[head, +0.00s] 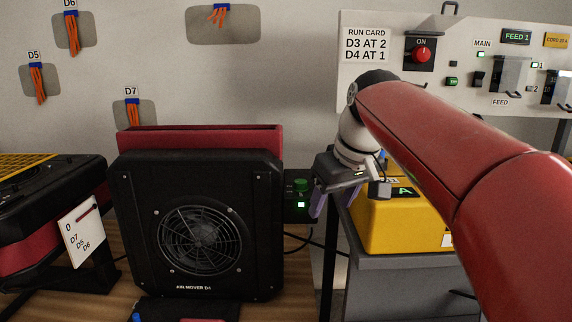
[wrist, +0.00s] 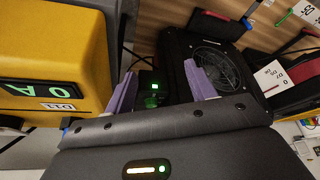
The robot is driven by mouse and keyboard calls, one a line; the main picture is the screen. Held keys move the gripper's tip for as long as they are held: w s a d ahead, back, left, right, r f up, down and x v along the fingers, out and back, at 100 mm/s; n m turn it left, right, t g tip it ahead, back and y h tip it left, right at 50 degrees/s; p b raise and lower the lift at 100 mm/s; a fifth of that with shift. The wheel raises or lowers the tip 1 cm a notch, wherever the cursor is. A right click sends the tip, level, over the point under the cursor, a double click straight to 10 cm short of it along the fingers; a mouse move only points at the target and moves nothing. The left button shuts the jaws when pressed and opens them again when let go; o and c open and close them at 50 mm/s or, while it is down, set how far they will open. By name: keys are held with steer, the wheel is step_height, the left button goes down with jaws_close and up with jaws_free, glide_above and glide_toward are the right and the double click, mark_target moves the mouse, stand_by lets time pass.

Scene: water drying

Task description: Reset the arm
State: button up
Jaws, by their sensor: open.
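My gripper (head: 327,202) hangs between the black air mover and the yellow case in the head view, with my red arm reaching in from the right. In the wrist view its two purple fingers (wrist: 161,88) stand apart with nothing between them. Beyond the gap sits a small black box with a green knob and a lit green light (wrist: 152,88); the same control box (head: 299,195) shows just left of the fingers in the head view. The fingers look apart from it, though the exact distance is hard to tell.
The air mover (head: 150,185), labelled D4, stands left of my gripper. A yellow case (head: 405,222) sits on a grey cabinet (head: 395,285) close on the right. A wall panel (head: 455,35) with a red switch is behind my arm. Cables run along the wood floor.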

steer(key=s+d+f+m+h, duration=0.1)
steer(key=s+d+f+m, duration=0.2)
steer(key=s+f, duration=0.6)
steer(key=s+d+f+m+t+h, duration=0.1)
steer(key=s+d+f, duration=0.3)
steer(key=s+f, duration=0.5)
steer(key=s+m, duration=0.1)
steer(key=s, duration=0.1)
steer(key=shift+s+f+m+t, duration=0.15)
steer(key=shift+s+m+t, duration=0.15)
steer(key=shift+m, duration=0.1)
